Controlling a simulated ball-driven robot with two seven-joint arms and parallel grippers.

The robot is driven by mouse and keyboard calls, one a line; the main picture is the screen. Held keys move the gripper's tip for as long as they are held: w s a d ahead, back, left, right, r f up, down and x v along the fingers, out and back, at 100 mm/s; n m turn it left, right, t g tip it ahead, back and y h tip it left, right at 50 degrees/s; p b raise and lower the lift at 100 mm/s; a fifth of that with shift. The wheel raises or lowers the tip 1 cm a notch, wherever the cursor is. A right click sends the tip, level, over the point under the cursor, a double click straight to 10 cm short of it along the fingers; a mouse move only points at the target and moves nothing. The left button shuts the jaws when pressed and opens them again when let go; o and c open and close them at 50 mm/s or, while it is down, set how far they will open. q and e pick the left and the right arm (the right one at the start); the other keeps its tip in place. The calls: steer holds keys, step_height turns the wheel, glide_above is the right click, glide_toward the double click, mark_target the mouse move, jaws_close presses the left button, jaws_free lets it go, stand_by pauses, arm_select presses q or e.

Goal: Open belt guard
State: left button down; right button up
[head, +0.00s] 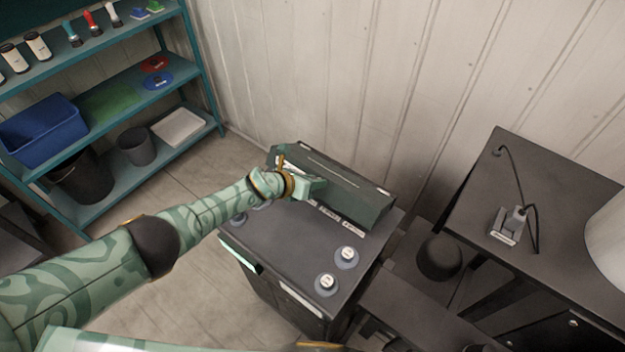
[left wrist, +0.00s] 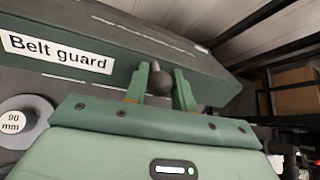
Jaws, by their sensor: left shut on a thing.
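The belt guard (head: 340,190) is a long dark green box-shaped cover along the back edge of the dark machine's top (head: 290,250). In the left wrist view the guard (left wrist: 110,35) fills the upper part, with a white "Belt guard" label at left. My left gripper (head: 308,187) reaches over the machine to the guard's front. In the left wrist view its two fingers (left wrist: 160,90) are shut on a dark round knob (left wrist: 160,82) on the guard. The gripper hides part of the guard in the head view. My right gripper is not in view.
White-labelled round knobs (head: 346,256) sit on the machine's top, and one marked 90 mm (left wrist: 14,122) is close beside my left gripper. A dark bench (head: 570,200) stands at right and a teal shelf (head: 120,105) at upper left. A pale panelled wall (head: 330,70) rises behind the machine.

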arm_select(q)
steer(key=c, duration=1.2)
jaws_free()
steer(key=p+v, duration=1.1)
steer(key=v, duration=0.5)
steer(key=shift+a, duration=0.2)
steer(key=shift+d+r, duration=0.1)
